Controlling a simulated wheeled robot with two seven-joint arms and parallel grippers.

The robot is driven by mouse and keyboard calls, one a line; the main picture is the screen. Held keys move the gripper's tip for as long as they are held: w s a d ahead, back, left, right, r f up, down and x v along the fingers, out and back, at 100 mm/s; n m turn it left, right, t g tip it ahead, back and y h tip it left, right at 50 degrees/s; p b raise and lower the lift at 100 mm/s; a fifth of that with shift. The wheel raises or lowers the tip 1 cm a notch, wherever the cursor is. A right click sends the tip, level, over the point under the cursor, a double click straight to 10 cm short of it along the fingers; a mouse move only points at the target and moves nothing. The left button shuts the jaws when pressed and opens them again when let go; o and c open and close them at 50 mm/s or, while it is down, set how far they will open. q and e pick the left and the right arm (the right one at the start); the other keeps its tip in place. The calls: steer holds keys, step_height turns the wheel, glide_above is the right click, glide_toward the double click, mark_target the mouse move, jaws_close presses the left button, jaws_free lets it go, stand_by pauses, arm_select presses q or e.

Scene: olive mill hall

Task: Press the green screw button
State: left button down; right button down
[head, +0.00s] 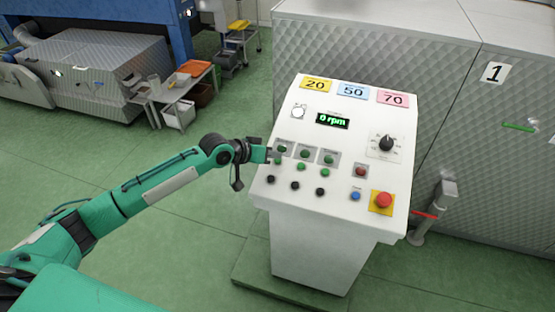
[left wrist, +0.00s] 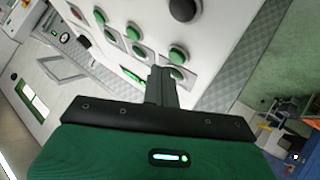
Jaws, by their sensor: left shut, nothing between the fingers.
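A white control panel (head: 345,230) carries rows of buttons. Several of them are green, including the left (head: 282,153), middle (head: 305,154) and right (head: 329,159) ones on the grey label plates; the labels are too small to read, so I cannot tell which is the screw button. My left gripper (head: 273,153) is shut and empty, its tip at the panel's left edge, close to the left green button. In the left wrist view, the shut fingers (left wrist: 162,86) are beside a green button (left wrist: 177,73), partly hidden; I cannot tell whether they touch. My right gripper is not in view.
Black buttons, a red button (head: 360,171), a blue button (head: 356,196) and a red mushroom button (head: 383,200) on yellow sit nearby. The display (head: 332,121) reads 0 rpm. A black knob (head: 386,143) is at right. A large metal machine (head: 480,150) stands behind.

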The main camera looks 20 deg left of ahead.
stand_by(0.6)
arm_select(q)
steer(key=shift+f, duration=0.15)
steer(key=shift+w+f, duration=0.15)
steer(key=shift+f, duration=0.1)
stand_by(0.4)
